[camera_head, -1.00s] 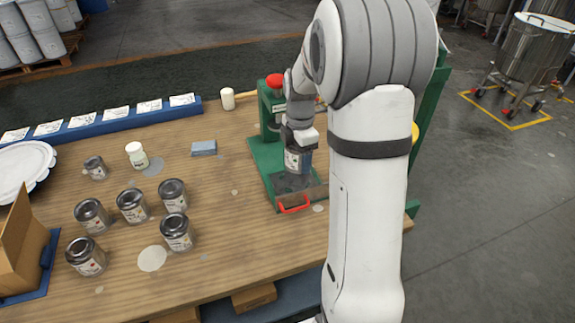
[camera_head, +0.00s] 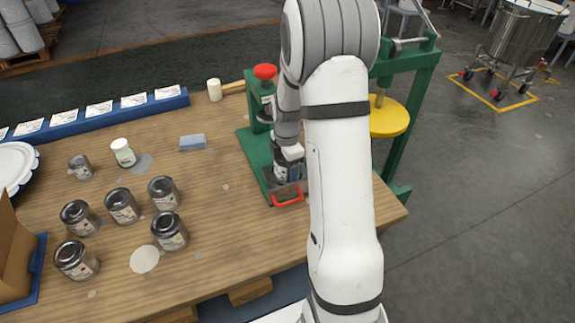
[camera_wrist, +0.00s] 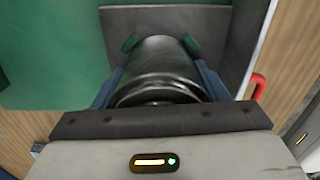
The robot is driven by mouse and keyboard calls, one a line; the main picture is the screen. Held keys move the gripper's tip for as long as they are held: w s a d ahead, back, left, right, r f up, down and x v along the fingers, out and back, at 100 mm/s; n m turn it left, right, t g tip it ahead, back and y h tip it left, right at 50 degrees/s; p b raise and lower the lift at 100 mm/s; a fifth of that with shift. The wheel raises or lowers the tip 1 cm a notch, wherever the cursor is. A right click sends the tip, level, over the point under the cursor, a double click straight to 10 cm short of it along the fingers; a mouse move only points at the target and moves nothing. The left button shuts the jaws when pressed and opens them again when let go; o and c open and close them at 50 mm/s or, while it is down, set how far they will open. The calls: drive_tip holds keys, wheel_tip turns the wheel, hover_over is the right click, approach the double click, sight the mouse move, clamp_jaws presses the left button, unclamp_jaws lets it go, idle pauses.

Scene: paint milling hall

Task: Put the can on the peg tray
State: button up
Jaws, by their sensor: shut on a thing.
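A dark metal can (camera_wrist: 158,68) is clamped between the blue fingers of my gripper (camera_wrist: 160,78) in the wrist view. In the head view, my gripper (camera_head: 287,165) holds it low over the peg tray (camera_head: 290,190), a dark plate with a red handle on the front of the green press. The tray's grey plate (camera_wrist: 115,22) lies behind the can in the wrist view, with two small green pegs beside the can's far end. The can's underside is hidden, so I cannot tell whether it touches the tray.
Several similar cans (camera_head: 122,206) stand on the wooden table at left, with a white-capped bottle (camera_head: 122,152) and a blue-grey block (camera_head: 192,142). The green press (camera_head: 258,150) rises just behind the tray. A yellow disc (camera_head: 388,118) is to the right.

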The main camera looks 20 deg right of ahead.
drive_tip(key=shift+f, duration=0.15)
drive_tip(key=o, duration=1.2)
wheel_tip(320, 180, up, 11)
drive_tip(key=shift+r, duration=0.1)
drive_tip(key=shift+s+a+r, duration=0.1)
drive_tip(key=shift+r, duration=0.5)
drive_tip(key=s+a+r+m+t, duration=0.1)
drive_tip(key=s+a+r+m, duration=0.1)
drive_tip(key=s+m, duration=0.4)
drive_tip(key=s+a+r+m, duration=0.2)
drive_tip(key=s+a+m, duration=0.2)
drive_tip(key=s+m, duration=0.2)
drive_tip(key=s+a+r+m+t, duration=0.1)
drive_tip(key=s+a+m, duration=0.3)
drive_tip(key=s, duration=0.5)
drive_tip(key=shift+s+r+m+t, duration=0.15)
drive_tip(key=shift+r+m, duration=0.15)
drive_tip(key=shift+m, duration=0.4)
drive_tip(key=shift+s+r+m+t, duration=0.15)
drive_tip(key=shift+r+m, duration=0.15)
drive_tip(key=shift+m, duration=0.4)
